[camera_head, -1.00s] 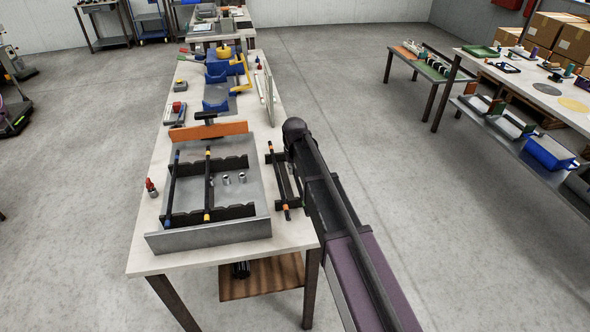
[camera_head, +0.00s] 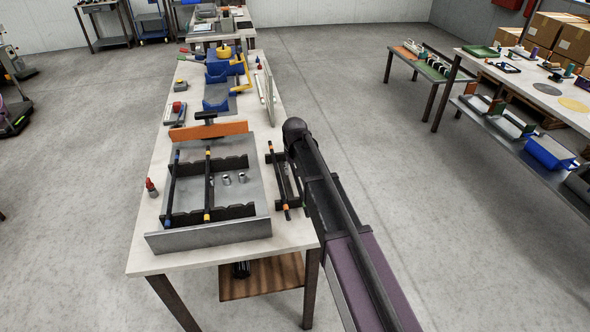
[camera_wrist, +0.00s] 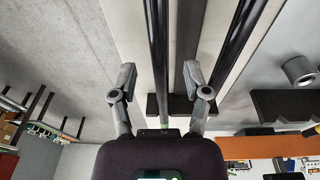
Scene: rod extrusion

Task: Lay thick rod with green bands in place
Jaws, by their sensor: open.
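In the wrist view, a black rod (camera_wrist: 157,50) with a green band near its far end runs between the two fingertips of my gripper (camera_wrist: 157,80). The gripper is open, and no grip on the rod shows. A second black rod (camera_wrist: 236,40) lies to the right in that view. In the head view, a small dark rack (camera_head: 285,180) on the table's right side holds a rod with orange bands (camera_head: 277,178). My arm covers the gripper there. A grey fixture (camera_head: 205,236) with black notched supports holds a blue-banded rod (camera_head: 171,185) and a yellow-banded rod (camera_head: 208,185).
An orange board (camera_head: 208,131) stands at the fixture's far end. Short metal cylinders (camera_head: 226,179) sit inside the fixture, right of the rods. A red-capped bottle (camera_head: 151,187) stands to its left. Blue holders (camera_head: 216,103) are farther back. Open floor lies right of the table.

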